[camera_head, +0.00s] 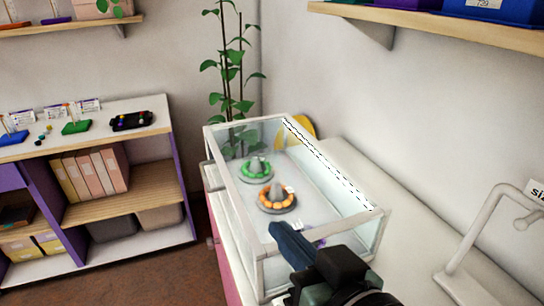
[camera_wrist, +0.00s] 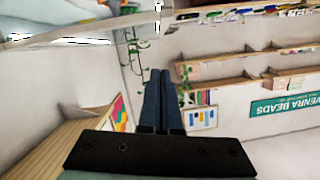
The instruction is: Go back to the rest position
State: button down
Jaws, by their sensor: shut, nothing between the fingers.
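My gripper (camera_head: 278,232) shows in the camera_head view, above the near end of a glass-walled display case. Its dark blue fingers are together with nothing between them. In the camera_wrist view the gripper (camera_wrist: 163,75) is also shut and empty, with shelves and a wall beyond it. Inside the glass case (camera_head: 262,255) stand a grey holder with a green bead ring (camera_head: 256,167) and a grey holder with an orange bead ring (camera_head: 276,198). The near part of the case floor is partly hidden by my arm.
A white counter (camera_head: 415,222) runs along the right wall, with a white stand (camera_head: 480,235) on it. A shelf unit (camera_head: 125,205) with boards and books stands at left. A wall shelf (camera_head: 450,28) hangs upper right. A plant (camera_head: 228,75) stands behind the case.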

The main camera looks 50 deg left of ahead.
jog(key=v, duration=0.2)
jog(key=shift+s+d+r, duration=0.1)
jog(key=shift+s+d, duration=0.1)
jog(key=shift+d, duration=0.05)
jog(key=w+d+r+m+t+h+p, duration=0.2)
jog(key=w+d+r+m+t+p, duration=0.25)
jog(key=r, duration=0.45)
jog(key=w+d+r+m+t+h+p, duration=0.1)
jog(key=w+d+r+t, duration=0.2)
jog(key=w+r+t, duration=0.4)
jog(key=s+d+r+m+t+h+p, duration=0.1)
jog(key=d+r+m+t+h, duration=0.1)
jog(key=r, duration=0.6)
jog(key=s+d+r+m+t+h+p, duration=0.2)
jog(key=d+r+t+h, duration=0.3)
jog(key=r, duration=0.3)
jog(key=s+d+r+m+t+h+p, duration=0.1)
jog(key=d+r+t+h, duration=0.3)
jog(key=r, duration=0.4)
jog(key=shift+s+d+r+m+h+p, duration=0.15)
jog(key=shift+s+d+m+h+p, duration=0.2)
jog(key=shift+s+d+m, duration=0.4)
jog(key=shift+t, duration=0.25)
